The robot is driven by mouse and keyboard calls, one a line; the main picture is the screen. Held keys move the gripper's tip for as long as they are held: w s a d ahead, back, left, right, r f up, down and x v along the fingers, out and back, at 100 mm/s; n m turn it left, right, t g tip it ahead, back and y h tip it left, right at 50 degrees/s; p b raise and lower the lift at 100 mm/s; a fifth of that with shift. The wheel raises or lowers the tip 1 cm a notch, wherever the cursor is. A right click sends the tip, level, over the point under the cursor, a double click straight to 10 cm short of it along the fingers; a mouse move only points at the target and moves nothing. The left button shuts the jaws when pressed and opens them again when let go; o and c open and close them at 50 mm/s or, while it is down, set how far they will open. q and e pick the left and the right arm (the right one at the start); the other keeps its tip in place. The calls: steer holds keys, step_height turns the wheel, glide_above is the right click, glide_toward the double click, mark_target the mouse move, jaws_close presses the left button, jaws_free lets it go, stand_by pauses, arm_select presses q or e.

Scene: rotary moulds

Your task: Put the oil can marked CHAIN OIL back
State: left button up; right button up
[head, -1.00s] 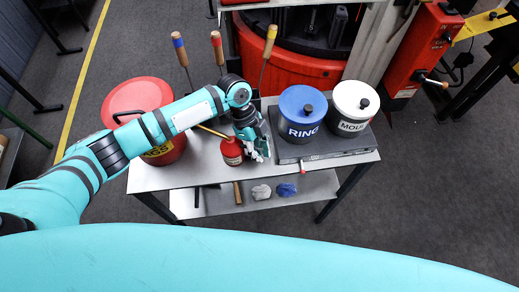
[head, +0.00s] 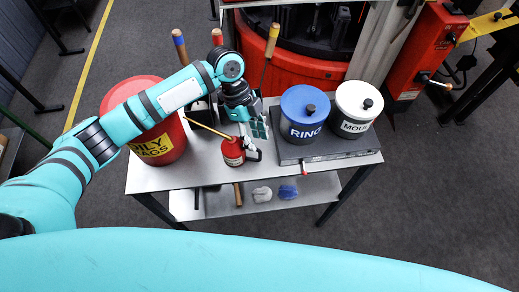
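A small red oil can (head: 233,152) stands upright on the grey table, its thin brass spout pointing up to the left and its dark handle on the right. Its pale label is too small to read. My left gripper (head: 256,134) is just behind and to the right of the can, near the handle. Its fingers look spread, with nothing seen between them, and the handle shows clear in front of them. Whether a finger still touches the can cannot be told. My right gripper is not in view.
A red OILY RAGS bin (head: 160,143) stands left of the can. A blue-lidded RING pot (head: 303,113) and a white MOU... pot (head: 355,108) stand on a dark slab at right. Wooden-handled tools (head: 271,42) rise behind. A lower shelf (head: 222,203) holds rags.

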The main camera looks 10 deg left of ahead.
arm_select(q)
steer(key=b+v, duration=0.1)
steer(key=v, duration=0.4)
steer(key=shift+a+r, duration=0.1)
steer(key=shift+r, duration=0.25)
